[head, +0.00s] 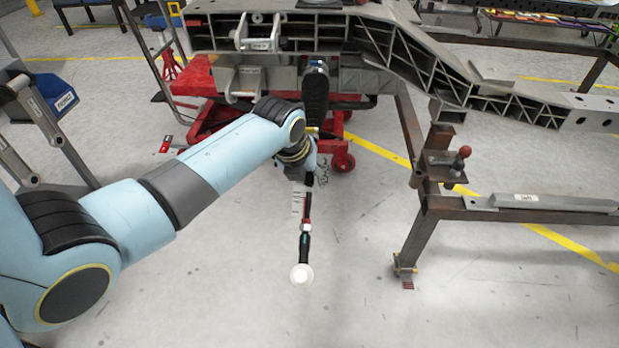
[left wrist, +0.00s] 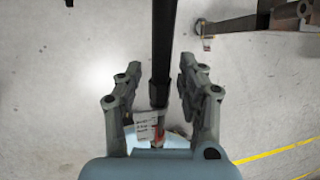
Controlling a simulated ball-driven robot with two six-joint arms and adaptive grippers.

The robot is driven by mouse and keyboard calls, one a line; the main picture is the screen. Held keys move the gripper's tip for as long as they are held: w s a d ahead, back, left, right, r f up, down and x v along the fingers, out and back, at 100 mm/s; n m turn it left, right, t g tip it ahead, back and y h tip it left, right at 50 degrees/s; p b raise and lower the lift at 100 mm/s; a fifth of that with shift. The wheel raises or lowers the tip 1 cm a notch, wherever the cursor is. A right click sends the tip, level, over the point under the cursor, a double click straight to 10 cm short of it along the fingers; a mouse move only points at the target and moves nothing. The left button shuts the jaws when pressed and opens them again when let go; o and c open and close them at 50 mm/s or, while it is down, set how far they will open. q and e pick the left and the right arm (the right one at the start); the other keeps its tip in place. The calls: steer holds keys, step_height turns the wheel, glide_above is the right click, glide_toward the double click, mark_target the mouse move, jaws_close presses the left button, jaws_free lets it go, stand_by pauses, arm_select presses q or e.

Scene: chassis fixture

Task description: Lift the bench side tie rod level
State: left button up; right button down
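The tie rod (head: 305,240) is a slim, dark rod with a red section, a pale tag and a round white end, seen below my left wrist in the head view. My left gripper (head: 308,178) is at its upper part, mostly hidden by my own wrist. In the left wrist view the black rod (left wrist: 161,60) runs down between the two fingers of the left gripper (left wrist: 160,85). The fingers stand apart, with a gap visible on each side of the rod. The tag lies near the palm. My right gripper is in neither view.
The grey chassis (head: 370,40) spans the back above a red lift (head: 205,125). A brown steel bench (head: 425,225) with a labelled grey bar (head: 552,202) stands at the right. The floor around the white end is clear.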

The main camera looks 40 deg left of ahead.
arm_select(q)
jaws_close()
stand_by(0.3)
